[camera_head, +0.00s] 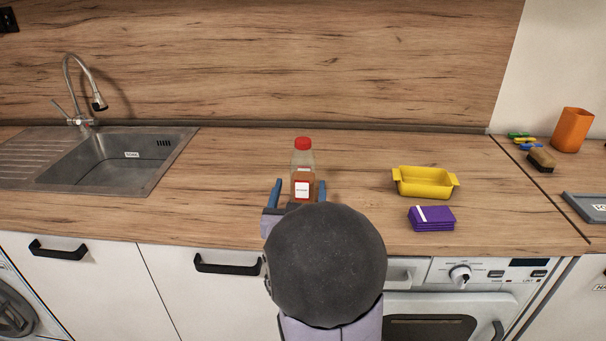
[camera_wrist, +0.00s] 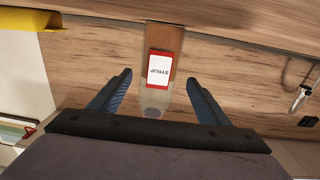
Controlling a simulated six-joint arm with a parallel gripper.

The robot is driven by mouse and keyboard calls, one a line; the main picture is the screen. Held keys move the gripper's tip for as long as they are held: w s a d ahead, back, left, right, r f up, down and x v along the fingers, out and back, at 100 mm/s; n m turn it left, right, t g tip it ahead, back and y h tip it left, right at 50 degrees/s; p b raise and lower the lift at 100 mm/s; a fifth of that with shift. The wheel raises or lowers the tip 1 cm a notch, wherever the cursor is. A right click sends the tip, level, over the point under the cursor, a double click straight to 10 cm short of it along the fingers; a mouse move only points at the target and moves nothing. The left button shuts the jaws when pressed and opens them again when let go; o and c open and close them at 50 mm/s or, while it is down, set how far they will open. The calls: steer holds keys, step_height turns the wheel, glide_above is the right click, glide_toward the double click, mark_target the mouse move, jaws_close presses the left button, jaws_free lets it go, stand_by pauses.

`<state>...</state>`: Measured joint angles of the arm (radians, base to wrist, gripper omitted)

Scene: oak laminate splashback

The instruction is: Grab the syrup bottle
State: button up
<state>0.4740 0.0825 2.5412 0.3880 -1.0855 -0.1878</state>
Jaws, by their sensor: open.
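The syrup bottle (camera_head: 303,162) stands upright on the wooden counter, clear with amber contents, a red cap and a white label. In the wrist view the bottle (camera_wrist: 160,72) shows upside down, its red-edged label reading SYRUP. My gripper (camera_head: 299,185) is open, with one blue finger on each side of the lower bottle in the head view. In the wrist view my gripper (camera_wrist: 160,80) has visible gaps between both fingers and the bottle. My dark round wrist hides part of the counter's front edge.
A yellow dish (camera_head: 424,182) and a purple folded stack (camera_head: 431,218) lie to the right. A steel sink (camera_head: 112,160) is at the left. An orange cup (camera_head: 572,130), a sponge (camera_head: 542,159) and a grey tray (camera_head: 586,207) are at the far right. Counter beside the bottle is clear.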

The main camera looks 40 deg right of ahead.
mark_target(302, 144)
steer(key=shift+p+x, duration=0.55)
steer(key=shift+x, duration=2.1)
steer(key=shift+s, duration=0.1)
steer(key=c, duration=1.3)
steer(key=shift+d+r, duration=0.1)
steer(key=shift+r, duration=0.05)
steer(key=shift+c, duration=1.2)
steer(key=shift+r, duration=0.15)
step_height(302, 144, up, 10)
steer(key=shift+f+p, duration=0.1)
steer(key=shift+p, duration=0.3)
